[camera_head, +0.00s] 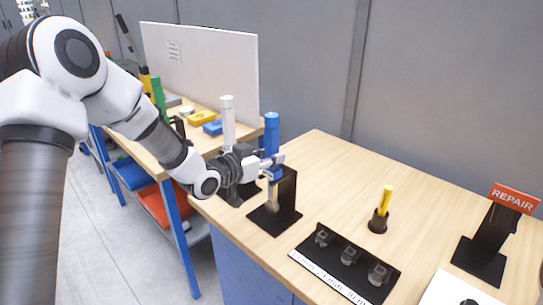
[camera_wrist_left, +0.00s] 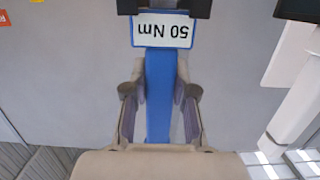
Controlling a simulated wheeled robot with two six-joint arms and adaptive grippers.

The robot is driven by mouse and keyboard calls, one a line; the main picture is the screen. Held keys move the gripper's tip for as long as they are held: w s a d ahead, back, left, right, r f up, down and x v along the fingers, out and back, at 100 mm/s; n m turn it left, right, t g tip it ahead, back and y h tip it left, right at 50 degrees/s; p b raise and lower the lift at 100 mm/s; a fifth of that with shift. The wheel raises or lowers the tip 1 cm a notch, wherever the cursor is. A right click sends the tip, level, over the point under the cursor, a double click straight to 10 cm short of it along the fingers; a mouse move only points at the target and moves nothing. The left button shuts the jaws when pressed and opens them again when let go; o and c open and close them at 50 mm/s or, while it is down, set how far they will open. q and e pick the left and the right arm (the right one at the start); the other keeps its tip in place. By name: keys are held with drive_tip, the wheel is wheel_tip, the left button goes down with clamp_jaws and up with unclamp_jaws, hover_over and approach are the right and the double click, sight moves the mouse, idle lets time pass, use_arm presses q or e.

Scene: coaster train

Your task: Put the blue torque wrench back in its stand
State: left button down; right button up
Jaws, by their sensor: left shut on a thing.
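The blue torque wrench (camera_head: 271,130) is upright, its blue handle on top. My left gripper (camera_head: 272,163) is shut around it below the top of the handle. In the left wrist view the blue shaft (camera_wrist_left: 159,95) runs between the two fingers (camera_wrist_left: 160,92), by a blue-edged plate reading "50 Nm" upside down. A black stand (camera_head: 288,186) with a flat base rises right beside the wrench's lower part. The gripper hides part of the wrench, and I cannot tell whether it is seated in the stand.
A white-handled tool (camera_head: 227,120) stands upright just left of the wrench, behind my wrist. A black socket tray (camera_head: 337,262), a yellow screwdriver (camera_head: 385,200) in a holder and a red REPAIR sign (camera_head: 515,197) are to the right.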

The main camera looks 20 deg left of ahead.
use_arm(q)
drive_tip(key=c, duration=0.9)
unclamp_jaws()
drive_tip(key=shift+o, duration=0.2)
drive_tip(key=shift+s+f, duration=0.1)
drive_tip(key=v, duration=1.2)
